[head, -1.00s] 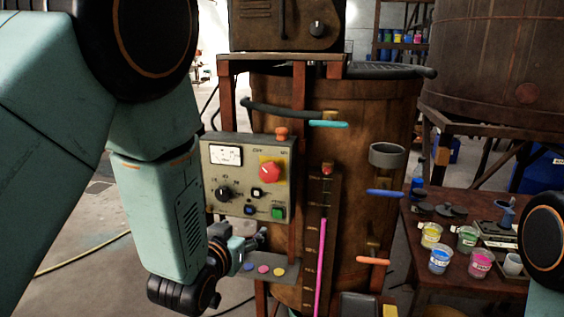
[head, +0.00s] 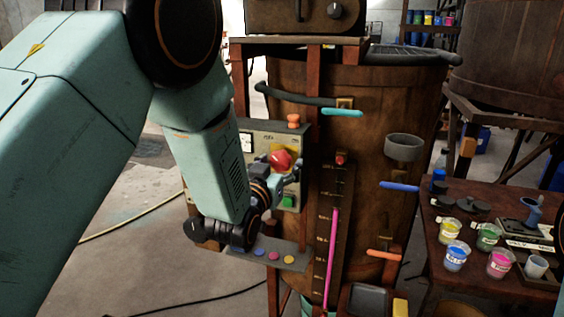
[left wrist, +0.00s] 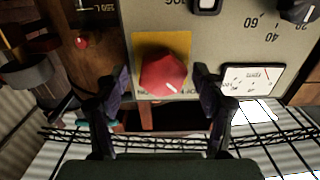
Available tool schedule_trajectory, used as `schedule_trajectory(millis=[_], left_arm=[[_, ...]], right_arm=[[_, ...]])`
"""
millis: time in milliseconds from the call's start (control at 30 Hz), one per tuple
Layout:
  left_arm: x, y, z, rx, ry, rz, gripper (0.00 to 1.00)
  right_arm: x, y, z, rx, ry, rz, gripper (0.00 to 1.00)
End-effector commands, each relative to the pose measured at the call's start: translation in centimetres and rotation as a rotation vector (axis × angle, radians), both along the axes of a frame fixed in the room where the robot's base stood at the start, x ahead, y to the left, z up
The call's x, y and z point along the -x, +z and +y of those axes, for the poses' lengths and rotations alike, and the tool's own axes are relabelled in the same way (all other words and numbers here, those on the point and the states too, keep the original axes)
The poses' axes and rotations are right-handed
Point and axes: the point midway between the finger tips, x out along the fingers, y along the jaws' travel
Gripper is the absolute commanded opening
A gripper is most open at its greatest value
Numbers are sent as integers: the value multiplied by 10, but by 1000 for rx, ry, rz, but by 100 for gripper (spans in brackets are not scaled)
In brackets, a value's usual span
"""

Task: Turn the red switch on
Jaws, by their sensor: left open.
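The red switch (head: 281,159) is a faceted red knob on a yellow plate on the grey-beige control panel (head: 262,128). In the left wrist view the red switch (left wrist: 163,73) sits between the two fingertips, with a white mark on its lower side. My left gripper (left wrist: 163,79) is open, one finger on each side of the knob; a small gap seems to show on both sides. In the head view my left gripper (head: 282,170) is at the panel and, with its wrist, hides much of it. My right gripper is out of view.
A green button (head: 288,201) is just below my left gripper. A ledge with coloured buttons (head: 289,258) juts out under the panel. Coloured handles, such as the blue one (head: 399,186), stick out from the vat (head: 300,85). A table (head: 436,232) with paint cups stands right.

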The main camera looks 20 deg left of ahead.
Motion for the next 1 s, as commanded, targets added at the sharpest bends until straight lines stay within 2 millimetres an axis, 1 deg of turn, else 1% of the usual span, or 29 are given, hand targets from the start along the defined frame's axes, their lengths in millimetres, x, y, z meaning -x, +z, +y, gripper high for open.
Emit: schedule_trajectory(millis=[133, 433, 1000], left_arm=[[-9, 0, -1, 0, 1, 0, 69], [-12, 0, -3, 0, 0, 1, 68], [-11, 0, -2, 1, 2, 1, 20]], right_arm=[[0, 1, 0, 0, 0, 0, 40], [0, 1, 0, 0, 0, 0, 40], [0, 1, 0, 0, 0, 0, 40]])
